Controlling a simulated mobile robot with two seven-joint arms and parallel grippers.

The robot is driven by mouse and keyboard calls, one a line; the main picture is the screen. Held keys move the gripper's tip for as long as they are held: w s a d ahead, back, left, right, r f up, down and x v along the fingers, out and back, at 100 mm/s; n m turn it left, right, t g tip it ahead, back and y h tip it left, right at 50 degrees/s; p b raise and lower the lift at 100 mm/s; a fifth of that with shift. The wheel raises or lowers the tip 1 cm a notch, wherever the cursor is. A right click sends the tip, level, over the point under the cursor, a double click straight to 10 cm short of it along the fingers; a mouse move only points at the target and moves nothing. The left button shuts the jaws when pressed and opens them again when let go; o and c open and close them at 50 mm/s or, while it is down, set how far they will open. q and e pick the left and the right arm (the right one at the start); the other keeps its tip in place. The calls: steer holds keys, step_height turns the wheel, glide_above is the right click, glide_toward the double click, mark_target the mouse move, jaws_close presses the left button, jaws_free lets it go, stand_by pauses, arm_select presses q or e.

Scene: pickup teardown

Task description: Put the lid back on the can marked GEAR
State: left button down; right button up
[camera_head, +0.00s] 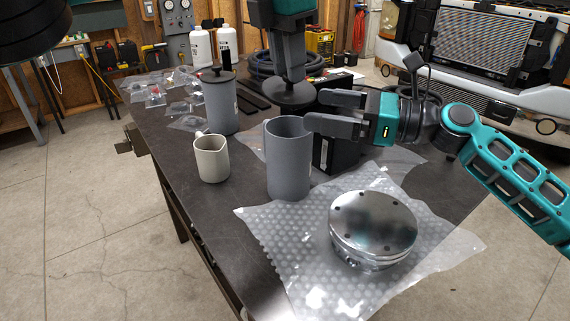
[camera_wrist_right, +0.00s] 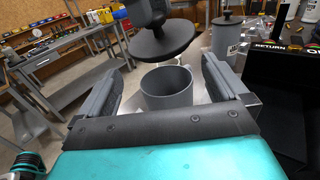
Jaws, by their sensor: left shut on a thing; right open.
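An open grey can (camera_head: 287,165) stands upright near the middle of the bench; no marking on it is readable. My left gripper (camera_head: 289,80) is shut on a dark round lid (camera_head: 292,94), held above and behind the can, apart from it. In the right wrist view the lid (camera_wrist_right: 160,46) looks tilted above the open can (camera_wrist_right: 167,92). My right gripper (camera_head: 314,112) is open at the can's right rim, with the can between or just beyond its fingers; contact is unclear. A second grey can (camera_head: 222,108) stands further back with its lid on; its label is not readable.
A beige mug (camera_head: 211,160) stands left of the open can. A shiny metal part (camera_head: 373,226) lies on bubble wrap (camera_head: 280,248) in front. A black box (camera_head: 335,153) stands behind the can. Small plastic bags (camera_head: 160,92) lie at the far left.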

mark_target(285, 145)
step_height(285, 145, down, 8)
steer(key=x, duration=0.7)
steer(key=shift+w+a+f, duration=0.1)
steer(key=shift+w+a, duration=0.05)
steer(key=shift+a, duration=0.05)
steer(key=shift+c, duration=0.2)
steer(key=c, duration=1.1)
arm_select(q)
steer(key=shift+w+a+f+g+h, duration=0.15)
steer(key=shift+f+g+h, duration=0.3)
steer(key=shift+f, duration=0.4)
steer(key=shift+w+a+f+g+h, duration=0.15)
steer(key=shift+f+g+h, duration=0.1)
steer(key=shift+f+g, duration=0.45)
arm_select(e)
steer(key=shift+c, duration=0.2)
arm_select(q)
steer(key=shift+f, duration=0.1)
steer(key=shift+f, duration=0.9)
steer(key=shift+s+f, duration=0.1)
steer(key=shift+f, duration=0.5)
